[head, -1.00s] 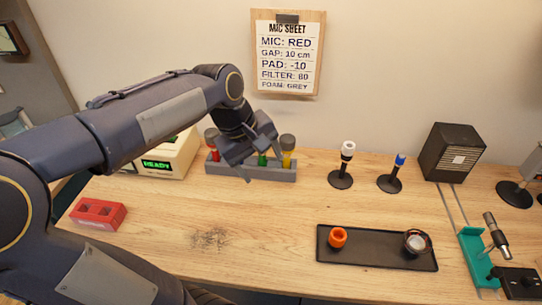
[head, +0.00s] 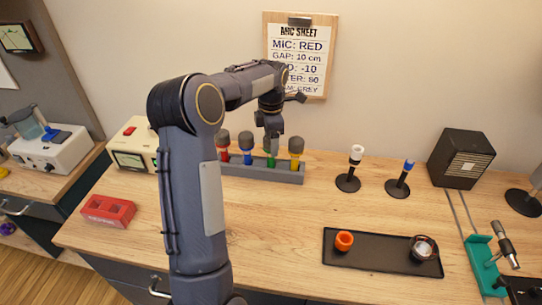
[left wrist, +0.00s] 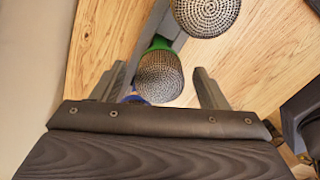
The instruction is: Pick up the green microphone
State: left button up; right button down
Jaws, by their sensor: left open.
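The green microphone (head: 270,161) stands upright in a grey rack (head: 235,172) between the blue and yellow microphones. Its head is mostly hidden by my left gripper (head: 271,142), which points down over it from above. In the left wrist view, the green microphone (left wrist: 160,72) shows its silver mesh head and green collar between the two spread fingers of my left gripper (left wrist: 160,90). The fingers are open, with gaps visible on both sides of the mesh head. My right gripper is in neither view.
A red microphone (head: 223,146), a blue one (head: 247,148) and a yellow one (head: 296,152) share the rack; the blue and yellow stand close beside the green. A black tray (head: 300,258) lies at front right. A red block (head: 108,211) lies at left. The middle of the table is clear.

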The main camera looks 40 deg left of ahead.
pick_arm(q)
notch_tip(320, 180, down, 2)
jog(key=shift+f, duration=0.1)
grip_shut()
dwell(0.5)
